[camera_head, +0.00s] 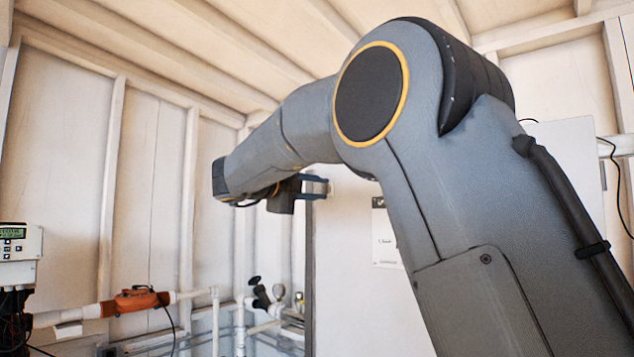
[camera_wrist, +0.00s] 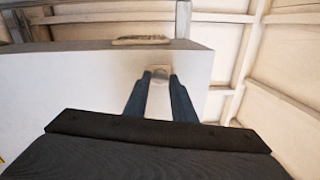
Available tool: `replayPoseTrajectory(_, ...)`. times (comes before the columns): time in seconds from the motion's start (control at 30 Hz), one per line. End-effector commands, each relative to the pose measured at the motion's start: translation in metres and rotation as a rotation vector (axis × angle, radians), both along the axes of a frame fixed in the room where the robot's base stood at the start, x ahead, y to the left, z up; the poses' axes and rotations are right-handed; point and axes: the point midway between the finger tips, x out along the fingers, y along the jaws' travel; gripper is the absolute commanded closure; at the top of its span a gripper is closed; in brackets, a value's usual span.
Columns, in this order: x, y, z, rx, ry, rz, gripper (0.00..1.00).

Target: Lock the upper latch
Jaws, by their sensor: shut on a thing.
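The upper latch (camera_wrist: 161,72) is a small pale piece near the top edge of a white cabinet (camera_wrist: 70,90). In the wrist view my gripper (camera_wrist: 160,80) has its two dark fingers on either side of the latch, shut on it. In the head view my gripper (camera_head: 322,187) reaches the left edge of the white cabinet (camera_head: 340,260), near its top. The latch is small and pale there, and its exact turn is hard to tell. My arm hides much of the cabinet in the head view.
A grey controller box (camera_head: 18,245) with a green display is at the left. An orange fitting (camera_head: 137,299) sits on white pipes below. A label sheet (camera_head: 385,235) is on the cabinet. A flat pale object (camera_wrist: 140,40) lies on the cabinet's top edge.

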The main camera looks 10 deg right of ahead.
Motion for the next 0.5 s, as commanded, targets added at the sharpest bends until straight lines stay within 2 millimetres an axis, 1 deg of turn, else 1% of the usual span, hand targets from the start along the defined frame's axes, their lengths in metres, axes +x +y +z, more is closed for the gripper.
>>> replayPoseTrajectory(0.23,-0.0006,-0.0008,0.0001,-0.066,0.093,-0.003,0.99)
replayPoseTrajectory(0.5,-0.0003,-0.0008,-0.0009,-0.094,0.131,-0.003,0.99)
